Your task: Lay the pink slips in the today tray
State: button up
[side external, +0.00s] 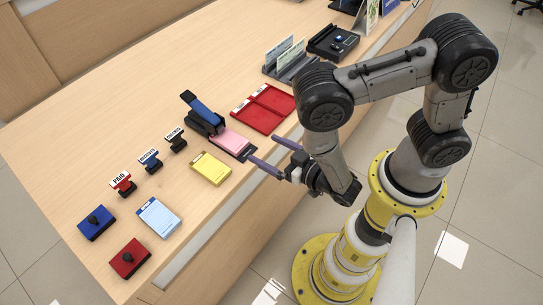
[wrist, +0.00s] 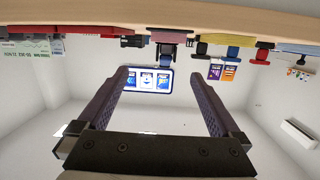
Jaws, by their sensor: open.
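The pink slips (side external: 229,140) lie as a pad on a dark base, below a black and blue upright device, in the side view. A red tray (side external: 262,107) with two compartments lies up and right of them; its small labels are too small to read, so I cannot tell which part is the today tray. Both compartments look empty. My gripper (side external: 264,150) is open and empty, just right of the pink slips near the counter's edge, its fingers pointing toward the counter. In the wrist view my gripper (wrist: 161,78) shows both fingers wide apart with nothing between.
A yellow pad (side external: 210,168) lies left of the pink slips. Several stamps, including a red one (side external: 123,184), a blue-white pad (side external: 159,217) and ink pads (side external: 96,223) lie further left. A slip holder (side external: 287,62) and a black device (side external: 333,42) stand beyond the red tray.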

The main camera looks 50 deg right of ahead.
aim_at(230, 140)
jog(key=shift+s+a+f+n+y, duration=0.3)
jog(key=shift+s+a+f+n, duration=0.1)
jog(key=shift+s+f, duration=0.2)
jog(key=shift+w, duration=0.1)
jog(key=w+f, duration=0.1)
jog(key=w, duration=0.3)
jog(key=w+f, duration=0.1)
jog(key=w, duration=0.8)
jog(key=shift+w+f, duration=0.2)
jog(key=shift+f, duration=0.2)
jog(key=c, duration=1.4)
jog(key=shift+s, duration=1.8)
